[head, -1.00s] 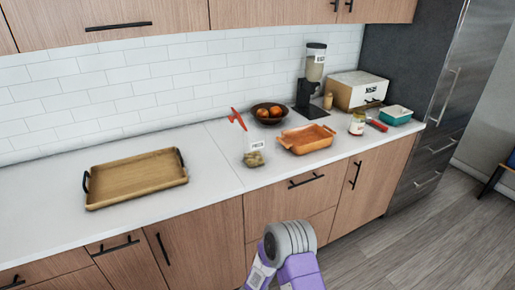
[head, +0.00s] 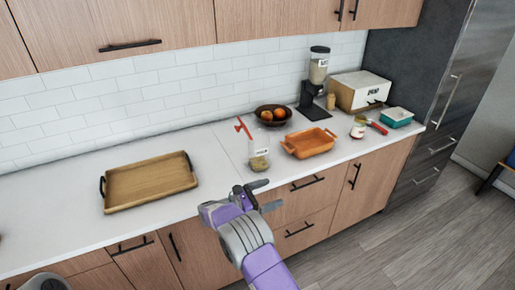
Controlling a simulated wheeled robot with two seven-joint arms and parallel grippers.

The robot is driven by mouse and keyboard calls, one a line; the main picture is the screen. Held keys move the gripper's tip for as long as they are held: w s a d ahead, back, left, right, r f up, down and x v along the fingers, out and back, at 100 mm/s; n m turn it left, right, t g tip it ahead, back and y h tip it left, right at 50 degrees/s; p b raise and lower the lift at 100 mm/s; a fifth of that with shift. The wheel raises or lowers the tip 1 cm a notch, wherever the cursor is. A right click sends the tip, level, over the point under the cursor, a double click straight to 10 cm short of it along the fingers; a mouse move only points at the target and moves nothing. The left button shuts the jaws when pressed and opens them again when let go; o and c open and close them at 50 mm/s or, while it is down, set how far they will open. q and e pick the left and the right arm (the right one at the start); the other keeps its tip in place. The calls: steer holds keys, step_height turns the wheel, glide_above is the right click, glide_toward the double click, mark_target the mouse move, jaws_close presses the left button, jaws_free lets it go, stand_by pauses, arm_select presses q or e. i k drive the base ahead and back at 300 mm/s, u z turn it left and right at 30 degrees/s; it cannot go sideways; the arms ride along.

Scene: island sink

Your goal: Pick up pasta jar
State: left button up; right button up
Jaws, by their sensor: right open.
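A clear jar with yellow-green contents and a white label, which looks like the pasta jar (head: 259,162), stands upright near the front edge of the white counter, left of the orange dish. The label is too small to read. My right gripper (head: 266,195) is open and empty. It is in front of the counter edge, below the jar in the picture and apart from it. My left gripper is not in view.
A wooden tray (head: 150,184) with black handles lies left of the jar. A red-handled utensil (head: 243,128) is just behind the jar. An orange baking dish (head: 309,142), a fruit bowl (head: 271,115), a dispenser (head: 313,85) and a small red-and-white jar (head: 358,131) stand to the right.

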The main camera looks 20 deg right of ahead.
mark_target(259, 149)
steer(key=i, duration=0.9)
